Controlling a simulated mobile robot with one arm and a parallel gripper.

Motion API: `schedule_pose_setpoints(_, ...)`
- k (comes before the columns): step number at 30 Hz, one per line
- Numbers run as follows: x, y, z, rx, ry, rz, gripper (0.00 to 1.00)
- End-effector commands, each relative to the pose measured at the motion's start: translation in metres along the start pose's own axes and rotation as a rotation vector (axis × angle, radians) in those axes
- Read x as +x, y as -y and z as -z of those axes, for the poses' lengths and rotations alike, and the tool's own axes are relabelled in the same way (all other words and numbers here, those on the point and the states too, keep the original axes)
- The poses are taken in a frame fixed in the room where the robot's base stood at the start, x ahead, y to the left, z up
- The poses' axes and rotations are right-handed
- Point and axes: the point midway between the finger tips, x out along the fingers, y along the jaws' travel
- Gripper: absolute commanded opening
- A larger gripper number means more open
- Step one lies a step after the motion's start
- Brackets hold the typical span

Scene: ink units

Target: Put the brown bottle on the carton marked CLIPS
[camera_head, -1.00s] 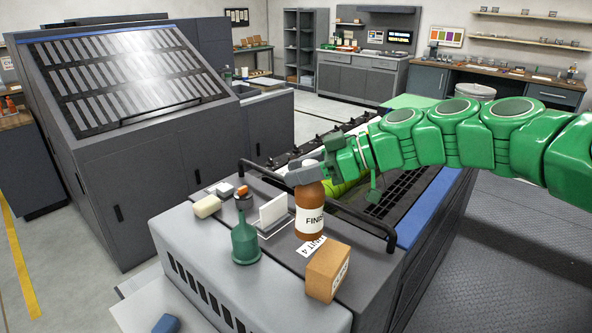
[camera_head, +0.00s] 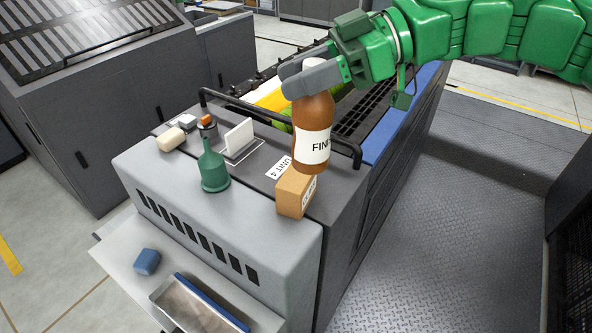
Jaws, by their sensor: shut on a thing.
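The brown bottle (camera_head: 313,118) is upright, with a white label whose visible letters begin "FIN". My gripper (camera_head: 308,80) is shut on the bottle's neck. The bottle hangs above the unit's top, and its lower end overlaps the back upper corner of a small cardboard carton (camera_head: 290,197) in the picture. I cannot tell whether the bottle touches the carton. The carton stands near the front right edge of the grey unit (camera_head: 195,188). Its side label is steeply angled and not clearly readable. The bottle hides part of the carton's top.
A green funnel-shaped thing (camera_head: 213,170) stands left of the carton. A white card in a stand (camera_head: 239,138), a "UNIT 4" tag (camera_head: 279,167) and a cream block (camera_head: 171,139) are also on top. A black rail (camera_head: 345,147) runs behind. Open floor (camera_head: 450,220) lies to the right.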

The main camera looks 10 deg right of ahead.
Motion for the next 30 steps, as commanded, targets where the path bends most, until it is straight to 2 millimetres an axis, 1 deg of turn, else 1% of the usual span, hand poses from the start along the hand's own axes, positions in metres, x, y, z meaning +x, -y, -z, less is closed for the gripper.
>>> schedule_pose_setpoints(1,-0.006,0.011,0.004,-0.009,0.0,0.01,0.0)
schedule_pose_setpoints(3,-0.013,0.024,0.008,-0.015,0.003,0.025,0.0)
schedule_pose_setpoints(6,-0.019,0.037,0.011,-0.021,0.007,0.042,0.0)
schedule_pose_setpoints(9,-0.021,0.043,0.011,-0.022,0.011,0.053,0.0)
schedule_pose_setpoints(11,-0.021,0.042,0.01,-0.022,0.012,0.056,0.0)
schedule_pose_setpoints(14,-0.018,0.033,0.007,-0.019,0.013,0.058,0.0)
schedule_pose_setpoints(18,-0.011,0.012,-0.001,-0.017,0.014,0.057,0.0)
schedule_pose_setpoints(30,0.007,-0.042,-0.019,-0.019,0.014,0.055,0.0)
